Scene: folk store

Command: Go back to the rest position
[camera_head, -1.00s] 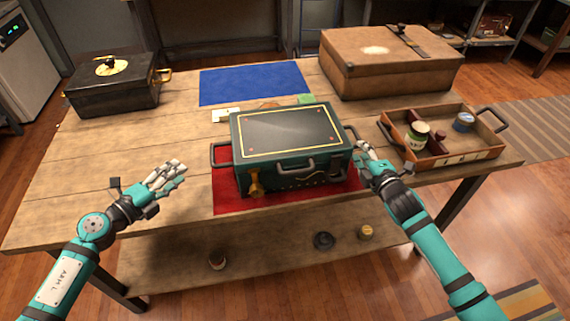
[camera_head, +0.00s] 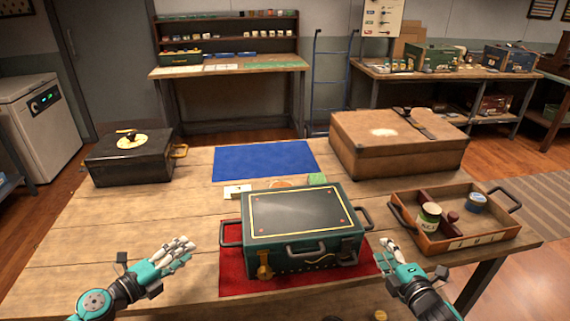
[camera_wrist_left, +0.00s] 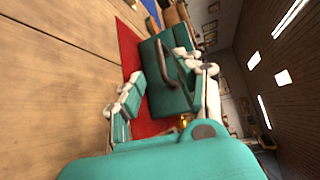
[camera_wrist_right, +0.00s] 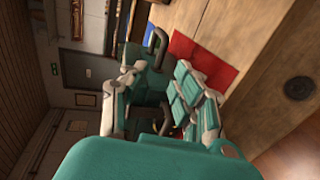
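My left gripper (camera_head: 178,252) is open and empty, in front of the table's left part, to the left of the green case. It also shows in the left wrist view (camera_wrist_left: 160,90), with the case behind its fingers. My right gripper (camera_head: 388,250) is open and empty, just right of the case's right front corner. In the right wrist view its fingers (camera_wrist_right: 160,98) are spread with nothing between them. The green case (camera_head: 300,222) with a dark lid sits closed on the red mat (camera_head: 232,278). Both hands appear apart from its handles.
A wooden tray (camera_head: 455,243) with jars stands right of the case. A brown suitcase (camera_head: 395,155), a blue mat (camera_head: 264,160) and a black box (camera_head: 128,166) are further back. Bare tabletop (camera_head: 130,225) lies on the left. Shelves stand behind.

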